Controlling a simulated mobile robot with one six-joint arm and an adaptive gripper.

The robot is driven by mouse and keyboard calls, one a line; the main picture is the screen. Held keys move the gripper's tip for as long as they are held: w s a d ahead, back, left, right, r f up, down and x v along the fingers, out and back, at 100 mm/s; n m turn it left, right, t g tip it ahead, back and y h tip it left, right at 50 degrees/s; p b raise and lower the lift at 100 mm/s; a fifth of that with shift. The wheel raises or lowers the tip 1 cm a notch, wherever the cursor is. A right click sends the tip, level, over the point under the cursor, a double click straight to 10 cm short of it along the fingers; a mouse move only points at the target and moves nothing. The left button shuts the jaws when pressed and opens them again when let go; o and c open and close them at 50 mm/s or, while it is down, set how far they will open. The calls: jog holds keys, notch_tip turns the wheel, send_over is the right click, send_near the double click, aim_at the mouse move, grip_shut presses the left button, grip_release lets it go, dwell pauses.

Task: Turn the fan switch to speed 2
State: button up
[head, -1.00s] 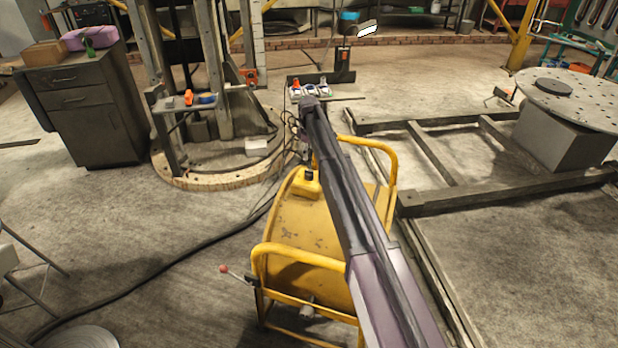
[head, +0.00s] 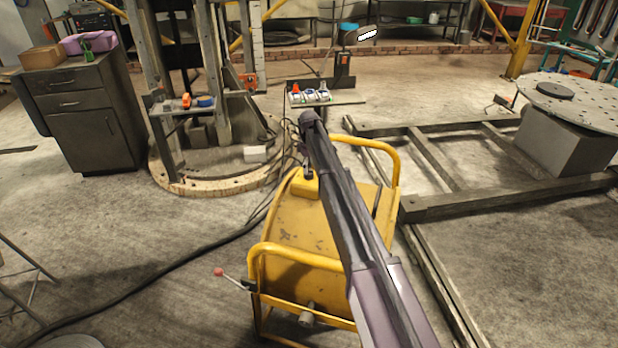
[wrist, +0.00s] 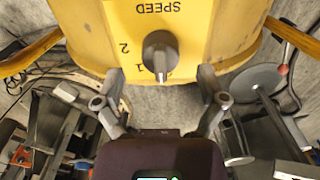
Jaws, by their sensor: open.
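The fan switch is a dark grey knob (wrist: 159,52) on a yellow panel (wrist: 225,30). The panel shows the word SPEED upside down, with 2 and 1 to the left of the knob. The knob's narrow grip runs toward the bottom of the wrist view; I cannot tell which mark it points at. My gripper (wrist: 161,82) is open and empty, one finger on each side below the knob, apparently apart from it. In the head view the yellow machine (head: 290,235) stands under my arm; my gripper cannot be made out there.
Yellow tube handles (head: 395,160) rise at the machine's sides. A lever with a red ball (head: 219,271) sticks out at its left. A metal floor frame (head: 425,205) lies to the right. A dark cable (head: 150,275) crosses the floor at left. A cabinet (head: 85,125) stands back left.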

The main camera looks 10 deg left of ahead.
jog(key=shift+f+b, duration=1.15)
jog(key=shift+f, duration=0.35)
jog(key=c, duration=1.2)
